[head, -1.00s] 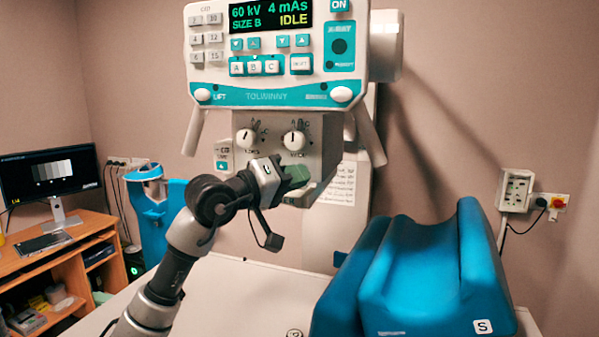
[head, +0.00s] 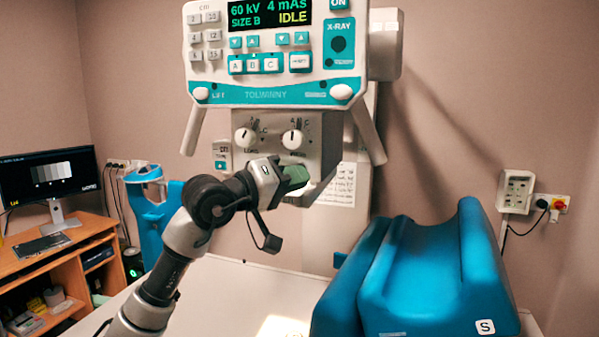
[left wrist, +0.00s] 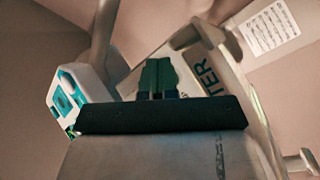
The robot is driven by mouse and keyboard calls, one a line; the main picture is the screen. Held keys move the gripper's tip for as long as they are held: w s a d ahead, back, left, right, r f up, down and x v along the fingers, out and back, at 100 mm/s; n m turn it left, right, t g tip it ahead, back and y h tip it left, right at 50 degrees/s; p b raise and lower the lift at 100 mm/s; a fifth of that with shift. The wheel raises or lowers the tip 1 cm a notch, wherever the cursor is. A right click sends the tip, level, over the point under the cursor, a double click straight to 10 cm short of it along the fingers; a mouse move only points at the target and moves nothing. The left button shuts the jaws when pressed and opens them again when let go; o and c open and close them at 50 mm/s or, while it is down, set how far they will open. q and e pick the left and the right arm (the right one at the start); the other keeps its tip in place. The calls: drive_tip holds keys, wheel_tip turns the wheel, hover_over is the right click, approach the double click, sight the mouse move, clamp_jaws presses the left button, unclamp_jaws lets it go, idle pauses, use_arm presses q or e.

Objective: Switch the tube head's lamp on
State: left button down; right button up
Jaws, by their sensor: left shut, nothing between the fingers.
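The tube head (head: 275,135), a grey box with two white dial knobs, hangs under the white and teal control panel (head: 265,93). A small white box with a teal button (head: 222,155) is at its left side; a white and teal box also shows in the left wrist view (left wrist: 72,98). A bright lit patch (head: 278,327) lies on the white table below. My left gripper (head: 297,174), with green fingertips, is shut and empty in front of the head's lower part. Its fingertips (left wrist: 157,75) also show in the left wrist view. Whether they touch anything is unclear. My right gripper is out of view.
Blue padded cushions (head: 430,275) stand on the table's right part. The panel's two handles slope down on either side of the head. A wooden desk (head: 65,270) with a monitor is at the left. A wall socket (head: 516,190) is at the right.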

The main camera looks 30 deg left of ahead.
use_arm(q)
drive_tip(key=s+d+b, duration=0.1)
drive_tip(key=s+b, duration=0.2)
drive_tip(key=s, duration=0.3)
drive_tip(key=shift+d+b, duration=0.2)
drive_tip(key=shift+b, duration=0.1)
drive_tip(key=shift+a, duration=0.1)
idle(1.2)
